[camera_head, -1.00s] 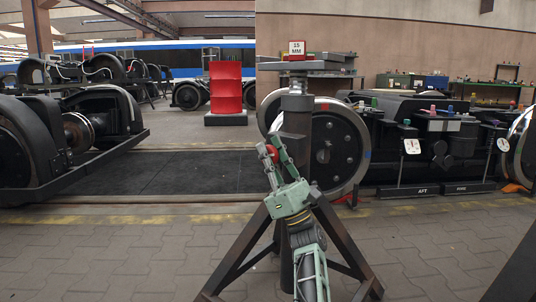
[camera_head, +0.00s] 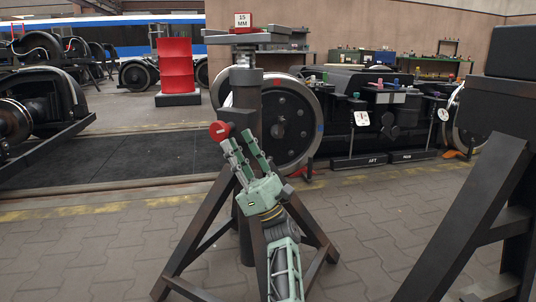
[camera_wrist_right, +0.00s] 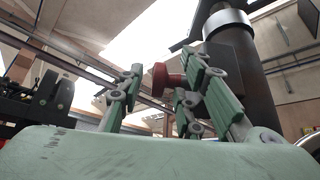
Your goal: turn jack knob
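The jack stand (camera_head: 247,95) is a dark column on splayed legs with a flat top plate. Its red round knob (camera_head: 219,130) sticks out from the left side of the column on a dark block. My right gripper (camera_head: 238,140) is open, its green fingers spread just below and right of the knob in the head view. In the right wrist view the knob (camera_wrist_right: 160,80) shows between the spread fingers (camera_wrist_right: 165,85); I see no finger closed on it. Whether a finger touches it I cannot tell. My left gripper is not in view.
A red block marked 15 MM (camera_head: 243,20) sits on the stand's top. A wheel (camera_head: 285,130) and black bogie (camera_head: 355,95) are behind it. A dark steel frame (camera_head: 490,200) stands close at the right. A red drum-like stack (camera_head: 175,65) stands farther back. The paved floor at front left is clear.

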